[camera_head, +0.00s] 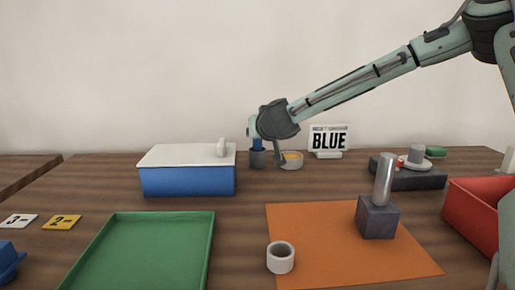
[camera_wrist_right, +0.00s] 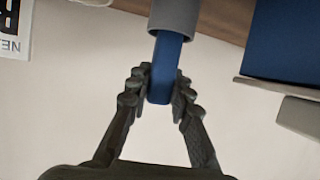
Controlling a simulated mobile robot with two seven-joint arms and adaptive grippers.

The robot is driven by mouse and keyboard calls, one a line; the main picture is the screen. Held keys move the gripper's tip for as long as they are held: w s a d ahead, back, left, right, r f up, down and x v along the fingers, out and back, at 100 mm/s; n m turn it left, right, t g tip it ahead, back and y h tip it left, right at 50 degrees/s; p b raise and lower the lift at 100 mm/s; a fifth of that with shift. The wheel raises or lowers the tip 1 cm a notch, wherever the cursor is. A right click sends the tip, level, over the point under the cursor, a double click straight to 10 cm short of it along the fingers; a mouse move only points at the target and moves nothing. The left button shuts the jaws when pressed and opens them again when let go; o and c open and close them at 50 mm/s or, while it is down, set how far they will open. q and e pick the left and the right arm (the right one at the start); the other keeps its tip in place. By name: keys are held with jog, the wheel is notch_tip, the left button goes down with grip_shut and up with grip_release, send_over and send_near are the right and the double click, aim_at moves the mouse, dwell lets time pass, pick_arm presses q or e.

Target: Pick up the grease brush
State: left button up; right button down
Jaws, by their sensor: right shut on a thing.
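The grease brush shows as a blue handle (camera_wrist_right: 161,72) between the fingers of my right gripper (camera_wrist_right: 158,90) in the right wrist view. My right gripper is shut on this handle. The handle's other end goes into a grey cylindrical holder (camera_wrist_right: 174,14), so the bristles are hidden. In the head view my right gripper (camera_head: 266,142) reaches in from the right at the back of the table. The blue handle (camera_head: 257,144) stands upright in the grey holder (camera_head: 258,159), partly covered by the gripper. My left gripper is not in view.
A bowl with yellow contents (camera_head: 291,160) stands close right of the holder. A blue box with a white lid (camera_head: 187,181) is left of it. A "BLUE" sign (camera_head: 329,139) stands behind. An orange mat (camera_head: 316,222) and a green tray (camera_head: 209,240) lie in front.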

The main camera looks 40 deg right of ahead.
jog(key=shift+s+a+r, duration=0.1)
jog(key=shift+r, duration=0.45)
notch_tip(320, 180, up, 6)
jog(key=shift+s+r, duration=0.1)
jog(key=shift+r, duration=0.1)
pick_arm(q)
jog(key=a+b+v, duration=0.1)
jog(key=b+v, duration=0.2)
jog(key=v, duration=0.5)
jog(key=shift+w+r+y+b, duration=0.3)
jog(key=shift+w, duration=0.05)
pick_arm(e)
jog(key=s+a, duration=0.5)
jog(key=s, duration=0.3)
jog(key=s+a, duration=0.5)
jog(key=s, duration=0.3)
jog(key=shift+s+a+f, duration=0.15)
jog(key=shift+s+f, duration=0.1)
jog(key=shift+s, duration=0.1)
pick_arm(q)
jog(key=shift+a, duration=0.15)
